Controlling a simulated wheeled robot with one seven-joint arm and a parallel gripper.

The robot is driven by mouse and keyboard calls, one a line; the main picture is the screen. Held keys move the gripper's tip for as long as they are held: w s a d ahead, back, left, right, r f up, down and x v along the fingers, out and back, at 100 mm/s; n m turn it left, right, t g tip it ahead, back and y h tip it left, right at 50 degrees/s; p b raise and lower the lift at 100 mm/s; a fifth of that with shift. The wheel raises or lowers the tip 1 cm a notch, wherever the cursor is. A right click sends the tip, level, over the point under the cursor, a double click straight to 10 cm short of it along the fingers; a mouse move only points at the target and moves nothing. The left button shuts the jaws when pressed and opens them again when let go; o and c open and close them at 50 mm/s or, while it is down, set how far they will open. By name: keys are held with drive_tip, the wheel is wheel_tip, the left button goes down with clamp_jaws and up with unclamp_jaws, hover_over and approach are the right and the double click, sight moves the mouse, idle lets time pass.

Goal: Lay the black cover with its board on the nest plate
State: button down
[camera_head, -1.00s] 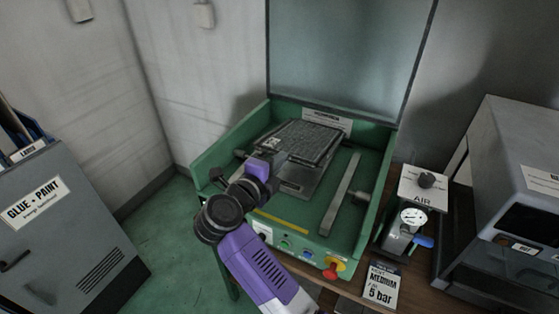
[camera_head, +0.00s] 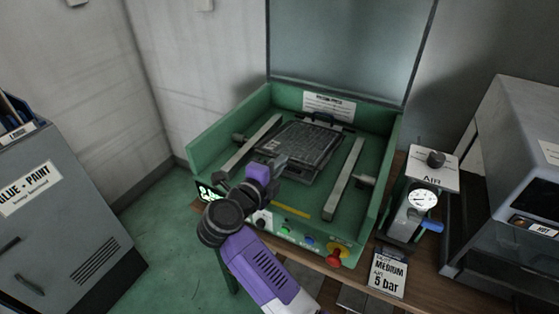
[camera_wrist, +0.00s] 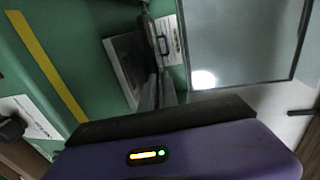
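The black cover (camera_head: 312,143), with a dark grey textured top, lies almost level over the middle of the green press bed in the head view. The grey metal nest plate (camera_head: 297,178) shows only as a strip along its near edge; the cover hides the rest. My gripper (camera_head: 282,161) is at the cover's near left edge. In the wrist view my gripper's fingers (camera_wrist: 162,92) close around the edge of the cover (camera_wrist: 152,52). I cannot tell whether the cover touches the plate. The board is not distinguishable from the cover.
Grey clamp bars stand left (camera_head: 248,147) and right (camera_head: 345,178) of the cover, inside the green press walls (camera_head: 373,175). The glass lid (camera_head: 340,45) is raised behind. Buttons and a red knob (camera_head: 334,257) line the front. An air gauge (camera_head: 422,199) stands at right.

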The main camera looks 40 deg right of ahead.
drive_tip(key=shift+f, duration=0.3)
idle(0.7)
drive_tip(key=c, duration=1.6)
unclamp_jaws()
drive_tip(key=shift+o, duration=0.2)
drive_tip(key=shift+a, duration=0.1)
drive_tip(key=v, duration=0.7)
drive_tip(key=shift+s+a+b, duration=0.15)
drive_tip(key=shift+a+b, duration=0.1)
drive_tip(key=shift+b, duration=0.15)
